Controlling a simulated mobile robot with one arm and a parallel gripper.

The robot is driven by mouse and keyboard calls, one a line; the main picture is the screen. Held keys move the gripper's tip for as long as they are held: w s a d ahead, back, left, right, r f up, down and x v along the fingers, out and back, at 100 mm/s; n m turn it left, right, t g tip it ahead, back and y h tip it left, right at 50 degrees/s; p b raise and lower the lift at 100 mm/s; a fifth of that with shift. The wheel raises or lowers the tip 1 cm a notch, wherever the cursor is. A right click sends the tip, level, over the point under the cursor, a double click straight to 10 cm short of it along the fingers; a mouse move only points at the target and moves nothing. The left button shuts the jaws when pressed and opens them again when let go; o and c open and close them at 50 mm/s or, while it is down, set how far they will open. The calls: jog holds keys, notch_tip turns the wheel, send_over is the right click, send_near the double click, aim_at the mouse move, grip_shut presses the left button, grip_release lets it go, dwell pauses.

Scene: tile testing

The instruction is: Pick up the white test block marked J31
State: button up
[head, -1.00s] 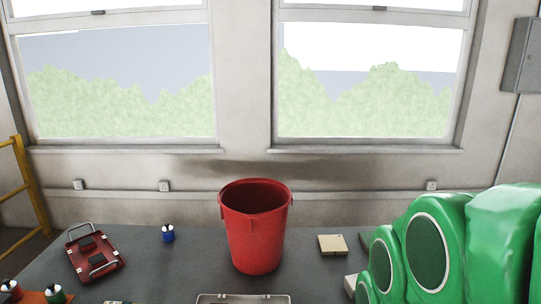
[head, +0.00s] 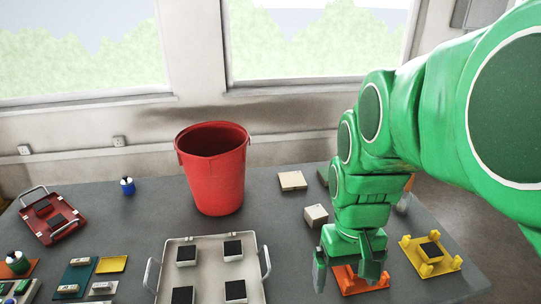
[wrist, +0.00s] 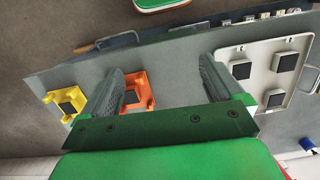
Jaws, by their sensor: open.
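No marking J31 can be read in either view, so I cannot tell which block bears it. In the head view a whitish block (head: 316,216) stands on the table just behind my gripper, and a flat cream block (head: 292,180) lies farther back. Small pale blocks (head: 68,289) lie on coloured plates at the front left. My gripper (head: 346,272) is open and empty, pointing down above the table near an orange fixture (head: 345,286). In the wrist view its two fingers (wrist: 163,76) are spread wide, with the orange fixture (wrist: 137,92) beyond them.
A white tray (head: 208,263) with dark square pads lies left of my gripper. A yellow fixture (head: 430,257) lies to the right. A red bin (head: 212,170), a red tray (head: 52,216) and a blue bottle (head: 127,186) stand farther back. Grey table between them is clear.

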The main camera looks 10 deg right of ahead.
jog(key=w+d+f+n+h, duration=0.2)
jog(key=w+d+n+h, duration=0.15)
jog(key=w+d, duration=0.6)
jog(key=n+h, duration=0.7)
jog(key=n, duration=0.4)
send_over(315, 212)
jog(key=s, duration=0.8)
notch_tip(315, 212, down, 8)
jog(key=w+a+f+n+t, duration=0.1)
jog(key=w+a+f+n, duration=0.1)
jog(key=w+a+f+n+t+h, duration=0.1)
jog(key=w+a+f+n, duration=0.1)
jog(key=w+a+f+n+t, duration=0.1)
jog(key=w+a+f+n, duration=0.1)
jog(key=f, duration=0.1)
jog(key=shift+w+f+t+h, duration=0.1)
jog(key=shift+w+t+h, duration=0.25)
jog(key=shift+w+t, duration=0.05)
jog(key=shift+x, duration=3.85)
jog(key=shift+c, duration=0.3)
jog(key=c, duration=1.3)
